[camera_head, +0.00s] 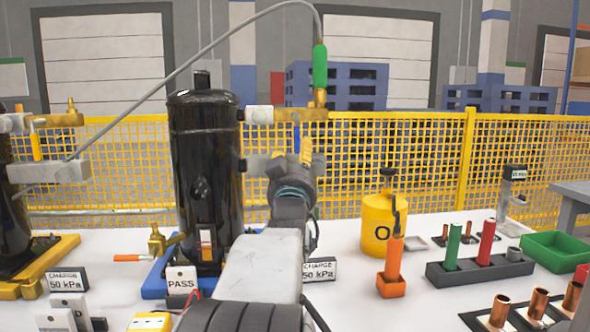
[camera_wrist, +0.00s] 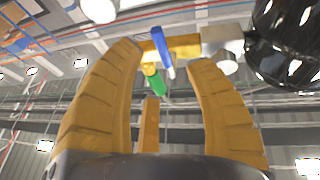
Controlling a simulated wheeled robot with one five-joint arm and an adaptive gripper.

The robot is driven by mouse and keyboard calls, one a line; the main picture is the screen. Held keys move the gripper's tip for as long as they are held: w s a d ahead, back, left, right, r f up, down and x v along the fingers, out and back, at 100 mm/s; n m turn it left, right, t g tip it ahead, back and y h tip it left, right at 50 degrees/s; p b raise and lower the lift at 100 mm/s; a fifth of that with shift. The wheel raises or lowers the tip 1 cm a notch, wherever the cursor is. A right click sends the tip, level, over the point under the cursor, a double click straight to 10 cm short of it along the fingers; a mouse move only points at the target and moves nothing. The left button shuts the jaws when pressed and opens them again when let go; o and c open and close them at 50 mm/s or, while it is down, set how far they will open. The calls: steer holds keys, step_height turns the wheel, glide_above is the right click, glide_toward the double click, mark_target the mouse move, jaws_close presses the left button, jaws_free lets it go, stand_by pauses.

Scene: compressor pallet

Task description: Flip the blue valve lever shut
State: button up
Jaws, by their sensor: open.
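The blue valve lever (camera_wrist: 162,50) shows in the wrist view, slanting across a brass valve body (camera_wrist: 183,46). The connector also shows in the wrist view (camera_wrist: 154,82). My gripper (camera_head: 304,150) is open and empty, below the valve. In the wrist view its yellow fingers (camera_wrist: 166,58) stand apart, with the lever beyond and between their tips.
A grey hose (camera_head: 215,45) arches from the connector to the left. A second compressor (camera_head: 12,215) stands at the left edge. A yellow canister (camera_head: 378,222), an orange holder (camera_head: 391,275) and a green bin (camera_head: 556,251) stand on the white table (camera_head: 345,235). A yellow mesh fence (camera_head: 420,160) runs behind.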

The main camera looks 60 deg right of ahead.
steer(key=shift+v, duration=2.3)
